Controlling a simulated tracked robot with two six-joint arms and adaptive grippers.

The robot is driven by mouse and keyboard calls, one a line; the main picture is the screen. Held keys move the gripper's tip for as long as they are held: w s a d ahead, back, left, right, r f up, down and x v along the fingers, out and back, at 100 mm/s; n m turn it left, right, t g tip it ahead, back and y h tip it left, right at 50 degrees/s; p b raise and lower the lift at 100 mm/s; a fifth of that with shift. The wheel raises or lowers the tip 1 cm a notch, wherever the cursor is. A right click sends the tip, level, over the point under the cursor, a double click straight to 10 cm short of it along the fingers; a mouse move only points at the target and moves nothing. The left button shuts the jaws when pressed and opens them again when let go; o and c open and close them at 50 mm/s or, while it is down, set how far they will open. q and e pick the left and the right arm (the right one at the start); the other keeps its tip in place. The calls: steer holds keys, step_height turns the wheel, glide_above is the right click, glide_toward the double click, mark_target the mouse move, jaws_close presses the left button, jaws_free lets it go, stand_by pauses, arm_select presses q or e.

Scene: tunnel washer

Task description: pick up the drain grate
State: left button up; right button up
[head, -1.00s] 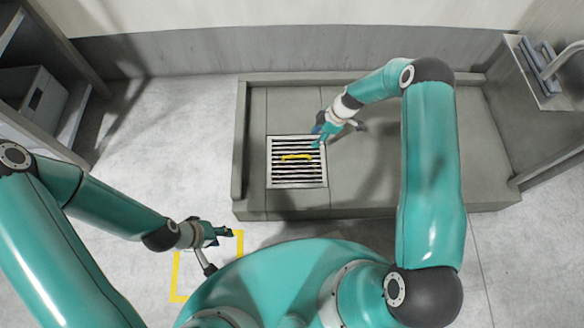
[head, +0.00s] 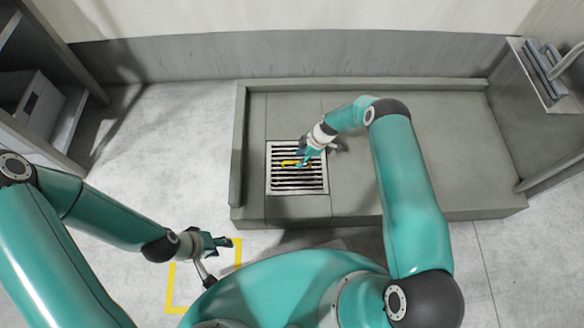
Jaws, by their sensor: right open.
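The drain grate (head: 297,183) is a square metal grille with dark slots, set in the grey raised floor pan. A yellow handle (head: 289,163) lies across its upper part. My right gripper (head: 303,162) is open, over the upper right of the grate at the right end of the handle. It hides part of the handle, and I cannot tell whether it touches it. My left gripper (head: 226,242) is at lower left, away from the grate, over the floor; its jaws are too small to judge.
The grey pan (head: 440,140) has a raised rim along its left and back sides. A yellow floor marking (head: 170,290) lies below my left gripper. A shelf with a grey bin (head: 40,105) stands at left. A rack (head: 545,75) stands at upper right.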

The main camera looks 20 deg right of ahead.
mark_target(296, 162)
steer(key=b+x, duration=0.1)
steer(key=x, duration=0.3)
steer(key=shift+a, duration=0.1)
steer(key=shift+r, duration=0.1)
jaws_close()
steer(key=shift+w, duration=0.1)
steer(key=shift+w+r, duration=0.1)
